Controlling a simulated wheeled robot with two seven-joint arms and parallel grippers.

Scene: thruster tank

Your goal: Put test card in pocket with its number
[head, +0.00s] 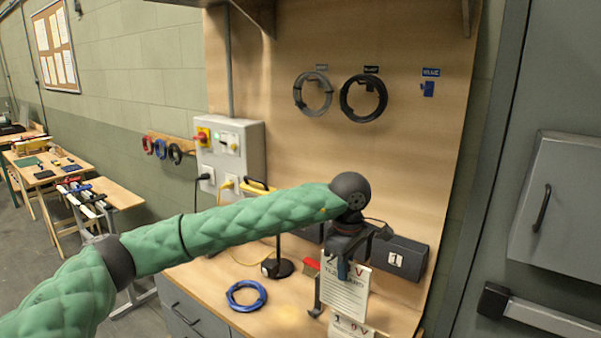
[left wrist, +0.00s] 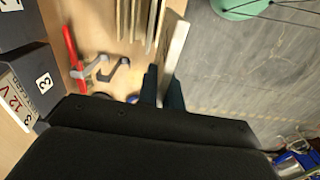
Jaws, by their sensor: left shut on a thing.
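My left gripper (head: 345,268) is shut on a white test card (head: 342,296). Its printed heading starts with 2 and has a V, partly hidden by the fingers. In the left wrist view the gripper (left wrist: 163,88) pinches this card (left wrist: 176,48), seen nearly edge-on. Another card (head: 352,328) marked 1 and 9 V shows below it. A dark pocket box (head: 408,247) labelled 1 is behind and right of the gripper. In the wrist view a box (left wrist: 32,62) labelled 3 has a 12 V card (left wrist: 16,112) at it. My right gripper is not in view.
Several other cards (left wrist: 138,22) stand edge-on beside the held card. A red-handled object (left wrist: 72,55) and grey hooks (left wrist: 112,72) are close by. A blue cable coil (head: 247,296) and a black stand base (head: 277,267) are on the bench left of the card.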

